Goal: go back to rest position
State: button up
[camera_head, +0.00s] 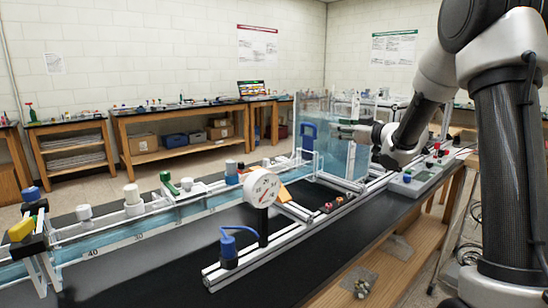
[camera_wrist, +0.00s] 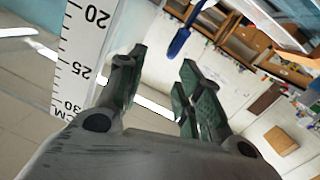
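My gripper (camera_head: 345,130) is held out level above the back right part of the bench, beside the clear tank, at the end of my arm on the right. In the wrist view its two fingers (camera_wrist: 158,85) stand apart with nothing between them. In the wrist view, a white scale (camera_wrist: 85,50) with black numbers is close on the left. A blue object (camera_wrist: 183,38) shows beyond the fingers at the top.
An extrusion frame (camera_head: 290,232) with a round gauge (camera_head: 262,188) and a blue-tubed fitting (camera_head: 228,250) stands on the black bench. A clear tank (camera_head: 358,158) is close to my gripper. A grey box (camera_head: 415,182) with buttons sits under my forearm. Side benches (camera_head: 180,112) line the back wall.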

jog(key=s+d+r+m+g+h, duration=0.1)
jog(key=s+d+m+g+h, duration=0.3)
jog(key=s, duration=0.6)
jog(key=s+d+r+m+h, duration=0.25)
jog(key=s+d+h, duration=0.35)
jog(key=s, duration=0.3)
jog(key=s+a+f+g, duration=0.1)
jog(key=s+f+g, duration=0.1)
jog(key=s, duration=0.7)
jog(key=s+a+f+m+g+y, duration=0.1)
jog(key=s+f, duration=0.3)
jog(key=s, duration=0.5)
jog(key=s+a+f+m+g, duration=0.1)
jog(key=s+a+f+g, duration=0.1)
jog(key=s, duration=0.7)
jog(key=shift+f+g, duration=0.6)
jog(key=shift+g, duration=0.2)
